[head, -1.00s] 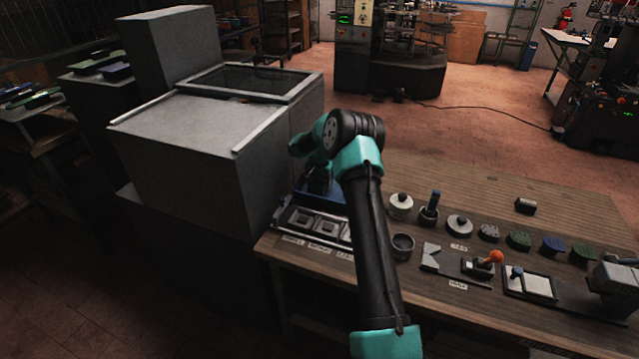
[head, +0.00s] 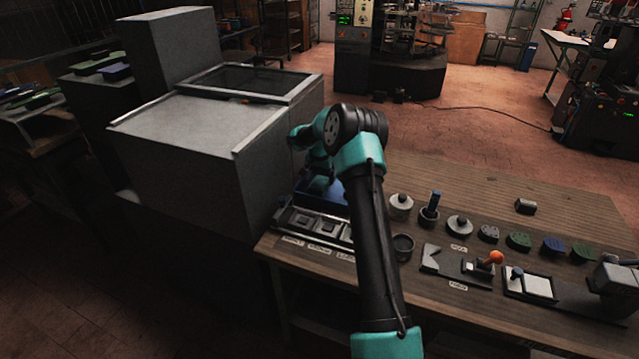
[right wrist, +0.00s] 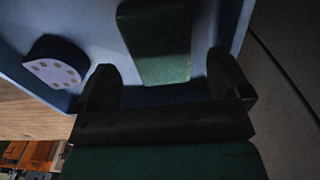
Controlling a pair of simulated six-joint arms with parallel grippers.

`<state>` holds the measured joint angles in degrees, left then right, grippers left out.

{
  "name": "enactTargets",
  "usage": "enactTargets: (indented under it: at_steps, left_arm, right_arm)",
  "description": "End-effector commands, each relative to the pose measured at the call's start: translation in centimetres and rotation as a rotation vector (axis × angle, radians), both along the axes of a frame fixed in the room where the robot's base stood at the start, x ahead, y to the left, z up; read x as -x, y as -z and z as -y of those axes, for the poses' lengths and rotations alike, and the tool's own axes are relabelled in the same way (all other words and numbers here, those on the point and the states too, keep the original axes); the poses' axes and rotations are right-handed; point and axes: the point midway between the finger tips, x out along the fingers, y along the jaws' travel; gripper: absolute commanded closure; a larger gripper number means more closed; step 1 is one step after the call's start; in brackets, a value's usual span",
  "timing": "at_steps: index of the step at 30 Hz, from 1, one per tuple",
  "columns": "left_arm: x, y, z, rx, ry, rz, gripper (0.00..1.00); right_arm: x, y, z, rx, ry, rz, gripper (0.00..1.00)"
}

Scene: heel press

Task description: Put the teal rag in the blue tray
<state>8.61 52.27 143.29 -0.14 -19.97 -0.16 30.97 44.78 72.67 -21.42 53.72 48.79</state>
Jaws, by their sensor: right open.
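The blue tray (head: 336,191) stands at the left end of the bench, partly hidden by my right arm; it also fills much of the right wrist view (right wrist: 85,25). A dark teal-green pad, which looks like the teal rag (right wrist: 158,45), lies in the tray in the right wrist view. My right gripper (right wrist: 162,68) is open, its two fingers apart on either side of the pad's near end, with gaps between. I cannot tell how high the fingers are above it. In the head view my arm hides these fingers. My left gripper is not in view.
A pale, holed heel-shaped piece (right wrist: 55,66) sits in the tray beside the left finger. A large grey machine housing (head: 190,150) stands close left of the tray. Round pots, a lever with an orange knob (head: 495,257) and several coloured pads line the bench. The bench's back is mostly clear.

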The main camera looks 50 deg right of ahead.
Motion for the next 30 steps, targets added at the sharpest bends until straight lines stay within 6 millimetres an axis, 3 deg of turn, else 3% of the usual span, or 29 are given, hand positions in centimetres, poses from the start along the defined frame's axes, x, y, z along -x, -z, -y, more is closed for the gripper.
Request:
enactTargets:
  at_steps: [6, 13, 18, 30]
  left_arm:
    - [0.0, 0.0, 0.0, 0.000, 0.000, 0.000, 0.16]
    - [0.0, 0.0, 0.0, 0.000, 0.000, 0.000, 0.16]
    - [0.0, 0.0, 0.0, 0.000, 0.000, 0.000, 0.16]
    - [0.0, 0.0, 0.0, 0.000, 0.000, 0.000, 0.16]
  right_arm:
    - [-0.1, -4.4, 0.0, 0.001, -0.001, 0.004, 0.05]
    - [0.0, -7.9, 0.0, 0.001, 0.000, 0.002, 0.05]
    - [0.0, -8.8, -0.1, -0.001, -0.001, 0.000, 0.05]
    - [0.0, -8.9, -0.1, -0.001, -0.001, 0.000, 0.05]
